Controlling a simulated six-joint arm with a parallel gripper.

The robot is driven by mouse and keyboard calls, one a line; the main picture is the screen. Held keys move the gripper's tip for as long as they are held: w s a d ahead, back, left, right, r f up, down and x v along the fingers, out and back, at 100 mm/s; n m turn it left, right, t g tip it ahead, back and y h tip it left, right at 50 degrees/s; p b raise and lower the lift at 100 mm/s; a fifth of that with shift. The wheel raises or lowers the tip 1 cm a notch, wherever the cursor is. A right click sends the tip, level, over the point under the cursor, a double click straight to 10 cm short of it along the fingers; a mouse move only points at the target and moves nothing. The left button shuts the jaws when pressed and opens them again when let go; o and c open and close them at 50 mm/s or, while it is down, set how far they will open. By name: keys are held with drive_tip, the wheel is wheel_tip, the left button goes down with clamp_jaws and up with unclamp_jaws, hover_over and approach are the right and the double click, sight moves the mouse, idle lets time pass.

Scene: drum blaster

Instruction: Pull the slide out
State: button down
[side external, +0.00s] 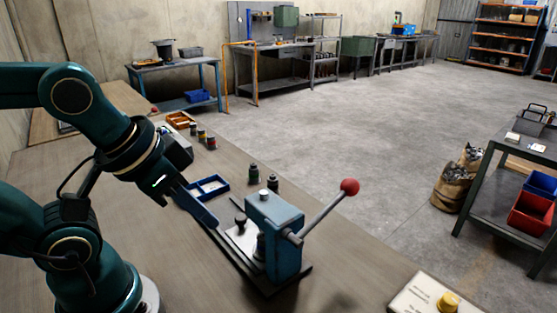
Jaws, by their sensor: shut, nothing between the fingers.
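A blue press-like machine (285,262) stands on a dark base on the workbench. A lever with a red ball (349,187) rises from it to the upper right. A light plate (235,243), which looks like the slide, lies at the left of the blue body. A dark handle stands up near it. The body hides part of the slide, so I cannot tell how far in it sits. My gripper (211,222) is shut and empty.
A blue tray (222,184) lies behind my gripper. Two dark bottles (254,174) stand behind the machine. Small jars (202,136) and an orange tray (180,119) are farther back. A panel with a yellow button (447,302) is at the front right.

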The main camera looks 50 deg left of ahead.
idle(0.4)
drive_tip(key=c, duration=1)
unclamp_jaws()
drive_tip(key=shift+r, duration=0.1)
drive_tip(key=o, duration=0.4)
drive_tip(key=shift+r, duration=0.25)
wheel_tip(320, 180, up, 4)
drive_tip(key=n+g, duration=0.5)
drive_tip(key=g, duration=0.1)
hover_over(241, 217)
wheel_tip(241, 217, down, 17)
drive_tip(key=shift+r, duration=0.2)
clamp_jaws()
